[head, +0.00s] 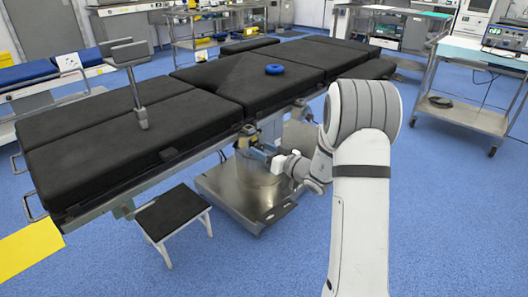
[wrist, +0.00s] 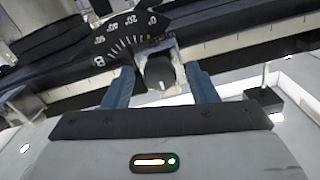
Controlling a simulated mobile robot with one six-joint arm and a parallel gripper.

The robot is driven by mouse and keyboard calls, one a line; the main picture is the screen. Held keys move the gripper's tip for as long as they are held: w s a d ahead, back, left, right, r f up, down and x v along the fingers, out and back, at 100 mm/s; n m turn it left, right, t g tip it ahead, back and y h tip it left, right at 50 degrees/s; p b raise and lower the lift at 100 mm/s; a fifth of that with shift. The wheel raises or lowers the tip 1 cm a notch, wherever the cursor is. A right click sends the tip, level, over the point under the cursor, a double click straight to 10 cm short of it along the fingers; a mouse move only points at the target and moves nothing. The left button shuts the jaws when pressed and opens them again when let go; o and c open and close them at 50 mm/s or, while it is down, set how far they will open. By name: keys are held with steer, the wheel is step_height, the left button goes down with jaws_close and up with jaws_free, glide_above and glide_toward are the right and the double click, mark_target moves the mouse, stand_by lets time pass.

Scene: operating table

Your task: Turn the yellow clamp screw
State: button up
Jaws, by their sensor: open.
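In the wrist view a dark round knob (wrist: 158,73) sits on a pale metal clamp block under a black angle scale (wrist: 125,38). It looks dark grey there, and I cannot tell a yellow colour on it. My gripper (wrist: 160,82) is open, with one blue finger on each side of the knob. A gap shows on both sides, and nothing is held. In the head view my gripper (head: 262,154) is at the near side rail of the operating table, below the black pads. A small yellowish part (head: 247,132) shows just above it. The knob itself is hidden there.
The operating table (head: 90,150) with black pads runs across the view, its metal base (head: 245,190) under my gripper. A step stool (head: 173,212) stands at the lower left. A cart (head: 470,85) stands at the right.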

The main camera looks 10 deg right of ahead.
steer(key=c, duration=1)
steer(key=shift+o, duration=0.2)
